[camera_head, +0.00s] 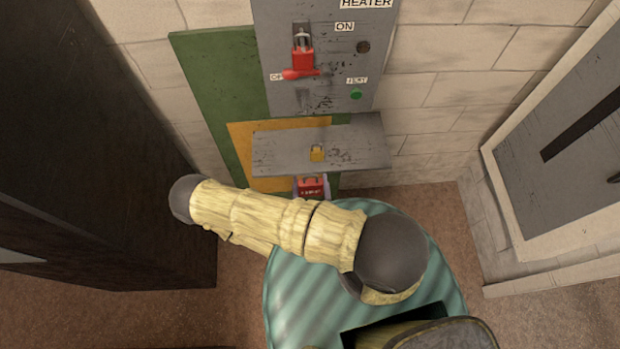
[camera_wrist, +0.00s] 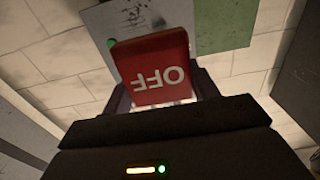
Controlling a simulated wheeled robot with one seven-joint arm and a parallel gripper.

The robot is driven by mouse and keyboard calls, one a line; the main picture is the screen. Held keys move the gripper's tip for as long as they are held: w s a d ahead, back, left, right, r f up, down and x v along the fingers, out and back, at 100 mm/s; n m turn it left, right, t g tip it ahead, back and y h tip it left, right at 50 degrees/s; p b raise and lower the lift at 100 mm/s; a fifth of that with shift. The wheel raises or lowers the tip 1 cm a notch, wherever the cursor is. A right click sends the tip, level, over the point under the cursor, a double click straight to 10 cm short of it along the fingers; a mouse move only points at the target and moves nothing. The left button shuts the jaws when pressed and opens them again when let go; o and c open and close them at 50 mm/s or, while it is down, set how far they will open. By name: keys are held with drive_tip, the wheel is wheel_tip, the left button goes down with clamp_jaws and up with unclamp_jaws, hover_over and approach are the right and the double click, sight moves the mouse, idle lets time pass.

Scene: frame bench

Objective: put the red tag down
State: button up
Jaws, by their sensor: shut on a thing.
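The red tag (camera_head: 312,188) shows in the head view just below the front edge of the grey shelf (camera_head: 360,147), partly hidden by it or close in front of it; I cannot tell the depth. In the wrist view the red tag (camera_wrist: 152,70) fills the middle, with white letters "OFF" upside down. My gripper (camera_wrist: 160,97) is shut on the tag and holds it by its near end. In the head view only small parts of the jaws show at the tag's sides.
A yellow padlock (camera_head: 317,153) is on the shelf. Above it, the grey heater panel (camera_head: 335,15) carries a red padlock (camera_head: 302,59), a red handle (camera_head: 300,74) and a green button (camera_head: 356,94). A dark cabinet (camera_head: 90,130) stands left. The shelf's right part is bare.

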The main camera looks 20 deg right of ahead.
drive_tip(key=shift+s, duration=0.3)
drive_tip(key=w+d+f+n+y+b, duration=0.1)
drive_tip(key=w+d+f+b, duration=0.1)
drive_tip(key=w+f, duration=0.3)
drive_tip(key=w+d+f+n+y+b, duration=0.1)
drive_tip(key=w+f+b, duration=0.4)
drive_tip(key=w, duration=0.8)
drive_tip(key=shift+w+d+f+y, duration=0.3)
drive_tip(key=shift+d+y, duration=0.3)
drive_tip(key=shift+d, duration=0.5)
